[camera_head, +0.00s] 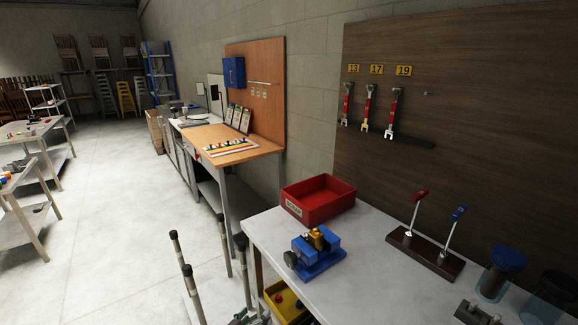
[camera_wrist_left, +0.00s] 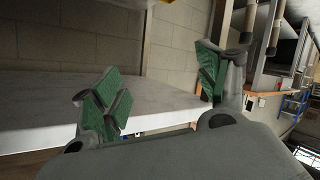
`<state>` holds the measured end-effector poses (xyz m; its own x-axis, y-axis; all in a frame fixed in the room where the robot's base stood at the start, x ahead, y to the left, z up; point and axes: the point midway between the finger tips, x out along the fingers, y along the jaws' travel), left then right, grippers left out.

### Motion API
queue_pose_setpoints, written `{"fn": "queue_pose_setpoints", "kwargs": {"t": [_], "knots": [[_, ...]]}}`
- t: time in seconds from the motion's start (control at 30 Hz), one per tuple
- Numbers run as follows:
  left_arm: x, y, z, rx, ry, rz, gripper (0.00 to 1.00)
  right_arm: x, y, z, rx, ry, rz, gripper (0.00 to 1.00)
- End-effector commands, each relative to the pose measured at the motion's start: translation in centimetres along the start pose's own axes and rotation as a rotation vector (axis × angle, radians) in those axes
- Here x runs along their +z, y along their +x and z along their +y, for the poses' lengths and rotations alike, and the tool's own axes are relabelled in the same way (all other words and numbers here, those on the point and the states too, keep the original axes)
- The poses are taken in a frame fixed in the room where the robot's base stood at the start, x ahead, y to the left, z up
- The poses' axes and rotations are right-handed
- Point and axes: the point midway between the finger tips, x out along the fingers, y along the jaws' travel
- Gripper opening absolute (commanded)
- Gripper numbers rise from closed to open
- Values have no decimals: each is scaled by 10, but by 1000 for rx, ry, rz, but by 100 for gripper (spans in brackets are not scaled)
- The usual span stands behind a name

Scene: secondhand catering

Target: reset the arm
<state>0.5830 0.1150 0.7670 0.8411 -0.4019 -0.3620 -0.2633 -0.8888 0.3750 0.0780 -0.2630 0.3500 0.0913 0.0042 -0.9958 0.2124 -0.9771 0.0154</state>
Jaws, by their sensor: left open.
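My left gripper (camera_wrist_left: 160,88) is open in the left wrist view, its green-padded fingers wide apart with nothing between them. A pale worktop shows behind the fingers. In the head view only a small green and grey part of this gripper (camera_head: 246,318) shows at the bottom edge, in front of the white bench (camera_head: 375,255). My right gripper is in neither view.
On the bench are a blue vise (camera_head: 318,262), a red bin (camera_head: 318,199), a two-lever stand (camera_head: 425,253) and a blue-lidded jar (camera_head: 494,278). A yellow bin (camera_head: 270,298) sits below. Upright posts (camera_head: 187,285) stand left of the bench; open floor (camera_head: 110,240) lies beyond.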

Motion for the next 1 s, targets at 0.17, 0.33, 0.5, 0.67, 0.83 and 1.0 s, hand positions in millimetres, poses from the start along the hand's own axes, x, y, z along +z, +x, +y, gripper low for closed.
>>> {"fn": "queue_pose_setpoints", "kwargs": {"t": [0.17,0.33,0.5,0.67,0.83,1.0], "knots": [[60,-2,-58,-100,149,-111,74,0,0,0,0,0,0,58],[119,-15,-108,-178,259,-228,74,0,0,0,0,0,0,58],[182,-38,-151,-240,334,-353,74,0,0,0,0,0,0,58],[241,-68,-184,-287,376,-472,74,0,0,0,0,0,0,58],[304,-108,-209,-327,389,-596,74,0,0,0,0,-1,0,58],[366,-154,-224,-360,374,-717,74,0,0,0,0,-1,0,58]]}}
